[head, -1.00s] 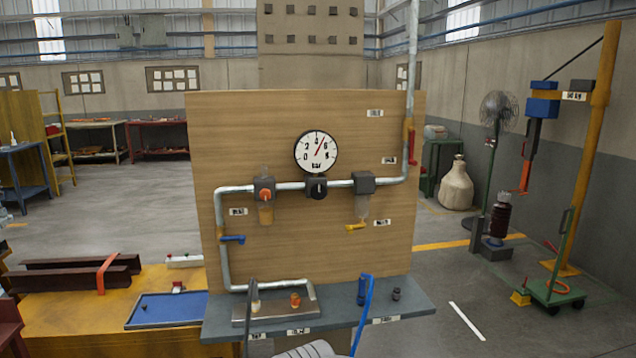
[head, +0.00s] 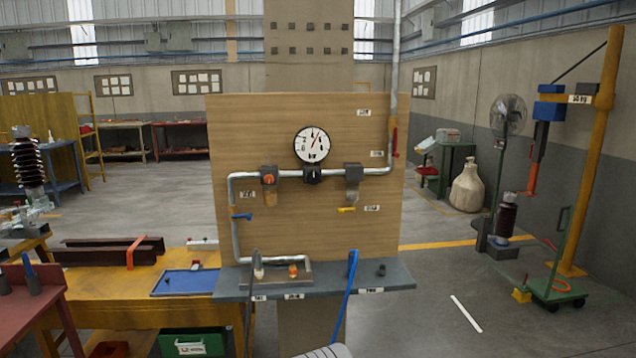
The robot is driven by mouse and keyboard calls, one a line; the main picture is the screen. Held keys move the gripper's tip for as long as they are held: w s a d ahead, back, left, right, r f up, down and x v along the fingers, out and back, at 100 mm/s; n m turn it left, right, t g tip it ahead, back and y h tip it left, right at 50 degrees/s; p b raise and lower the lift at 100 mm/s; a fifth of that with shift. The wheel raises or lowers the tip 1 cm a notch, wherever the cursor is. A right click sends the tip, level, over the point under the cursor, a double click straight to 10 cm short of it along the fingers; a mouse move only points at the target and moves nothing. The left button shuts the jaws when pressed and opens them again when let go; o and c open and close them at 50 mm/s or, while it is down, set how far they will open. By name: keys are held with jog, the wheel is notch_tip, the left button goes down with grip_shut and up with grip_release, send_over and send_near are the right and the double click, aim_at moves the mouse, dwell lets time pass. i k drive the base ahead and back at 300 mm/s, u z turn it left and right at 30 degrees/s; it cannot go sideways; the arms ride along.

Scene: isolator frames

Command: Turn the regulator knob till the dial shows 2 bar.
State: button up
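The round white pressure dial (head: 313,145) is on the upper middle of the wooden board. Its red needle points up and slightly right, seemingly just past the 4. A dark knob (head: 313,176) sits on the pipe directly below the dial; it appears to be the regulator knob. An orange knob (head: 268,178) is on the unit left of it, above an amber bowl. My gripper is not in view. A pale grey ribbed part, probably of my arm, shows at the bottom edge, well below the knobs and apart from them.
A grey shelf (head: 240,292) juts out below the board (head: 360,232), with blue and dark hoses hanging from it. A yellow bench (head: 110,285) with a blue tray (head: 186,283) stands left. A blue-handled valve (head: 241,216) is on the left pipe.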

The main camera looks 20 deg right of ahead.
aim_at(313, 177)
jog(key=u, duration=0.4)
jog(key=i, duration=0.95)
jog(key=u, duration=0.15)
